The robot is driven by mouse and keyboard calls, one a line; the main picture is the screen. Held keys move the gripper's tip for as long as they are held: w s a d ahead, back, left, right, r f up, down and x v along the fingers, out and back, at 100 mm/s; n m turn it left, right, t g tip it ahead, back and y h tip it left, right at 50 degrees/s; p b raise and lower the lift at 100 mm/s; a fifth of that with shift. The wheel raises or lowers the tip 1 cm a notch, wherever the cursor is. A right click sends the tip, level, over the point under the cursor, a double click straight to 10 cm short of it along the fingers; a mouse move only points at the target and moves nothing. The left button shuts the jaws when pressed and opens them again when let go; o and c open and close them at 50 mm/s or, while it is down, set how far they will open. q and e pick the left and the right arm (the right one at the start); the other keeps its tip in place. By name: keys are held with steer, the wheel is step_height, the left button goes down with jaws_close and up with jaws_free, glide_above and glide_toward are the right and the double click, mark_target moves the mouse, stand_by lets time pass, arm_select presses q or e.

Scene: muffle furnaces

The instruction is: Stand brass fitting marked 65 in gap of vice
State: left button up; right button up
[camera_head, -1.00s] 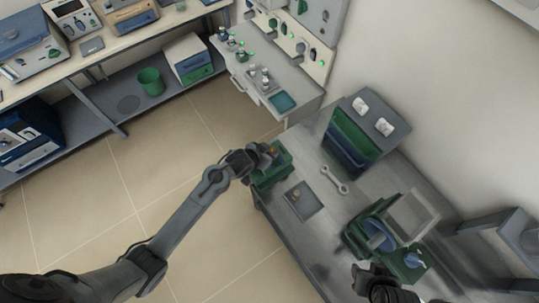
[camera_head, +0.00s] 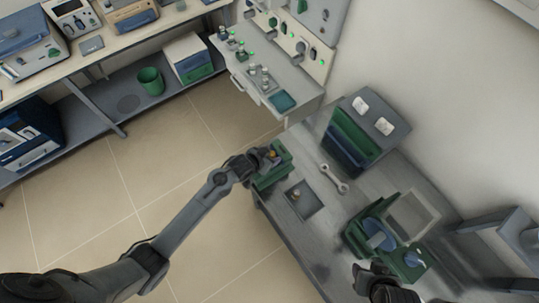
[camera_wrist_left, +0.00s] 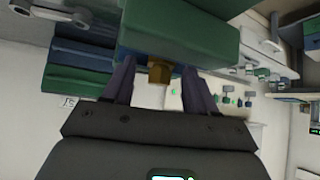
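The green vice (camera_head: 270,175) stands at the near left corner of the grey bench. A brass fitting (camera_head: 272,154) shows at the vice, beside my left gripper (camera_head: 267,157). In the left wrist view the brass hex fitting (camera_wrist_left: 159,71) lies between the fingers of my left gripper (camera_wrist_left: 158,80), with room on both sides, so the gripper is open. The fitting sticks out by the green vice block (camera_wrist_left: 180,36); its inner end is hidden. I cannot read its mark. My right gripper (camera_head: 372,278) is at the bottom, its fingers unclear.
A sunken dark tray (camera_head: 304,203) with a small brass-coloured thing lies on the bench, with a spanner (camera_head: 334,178) beyond. A green and blue case (camera_head: 352,140) stands behind, and a green machine with a lid (camera_head: 384,240) stands to the right.

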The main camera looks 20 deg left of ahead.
arm_select(q)
steer(key=shift+r, duration=0.25)
steer(key=s+a+r+g+y, duration=0.1)
steer(key=s+a+r, duration=0.1)
steer(key=s+r, duration=0.3)
steer(key=s+a+r+n+g+y, duration=0.1)
steer(key=s+r, duration=0.3)
steer(key=s, duration=0.9)
steer(key=s+a+r+g+p, duration=0.1)
steer(key=s+a+r+g, duration=0.1)
steer(key=s+r, duration=0.3)
steer(key=s+g, duration=0.1)
steer(key=s, duration=0.3)
steer(key=shift+s+a+r+n+y, duration=0.3)
steer(key=shift+a+r+n+y, duration=0.05)
steer(key=shift+a+n+y, duration=0.05)
